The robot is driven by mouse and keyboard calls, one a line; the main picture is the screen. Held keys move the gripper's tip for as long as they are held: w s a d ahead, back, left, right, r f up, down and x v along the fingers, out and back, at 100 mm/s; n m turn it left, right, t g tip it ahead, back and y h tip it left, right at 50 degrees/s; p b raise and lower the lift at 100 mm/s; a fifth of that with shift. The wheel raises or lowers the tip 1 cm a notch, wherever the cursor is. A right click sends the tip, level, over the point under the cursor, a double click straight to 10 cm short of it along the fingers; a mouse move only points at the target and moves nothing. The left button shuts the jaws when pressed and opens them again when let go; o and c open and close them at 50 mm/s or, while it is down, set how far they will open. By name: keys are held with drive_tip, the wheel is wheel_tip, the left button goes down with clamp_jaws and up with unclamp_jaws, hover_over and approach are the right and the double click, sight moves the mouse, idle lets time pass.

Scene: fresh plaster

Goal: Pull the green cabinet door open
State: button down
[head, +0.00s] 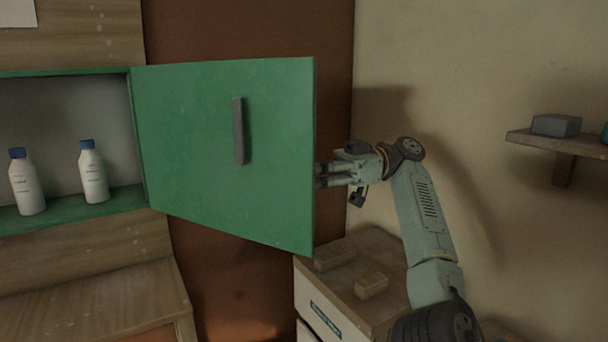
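The green cabinet door (190,150) stands wide open, swung out to the right from its hinge side beside the cabinet opening. A grey vertical bar handle (240,131) is on the door face that I see. The green cabinet (110,199) is at the left, its inside in view. My gripper (322,176) is at the door's free right edge, away from the handle. Its fingers point left and their tips meet or pass behind the edge. I cannot tell whether they touch the door.
Two white bottles with blue caps (93,172) (27,182) stand in the cabinet. Below my gripper, a low drawer unit (345,302) holds two small blocks (371,285). A wall shelf (560,141) with a grey block (556,125) is at the right.

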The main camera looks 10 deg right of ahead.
drive_tip(key=shift+d, duration=0.15)
drive_tip(key=c, duration=1.8)
unclamp_jaws()
drive_tip(key=shift+s+d, duration=0.1)
drive_tip(key=shift+o, duration=0.7)
drive_tip(key=shift+a, duration=0.2)
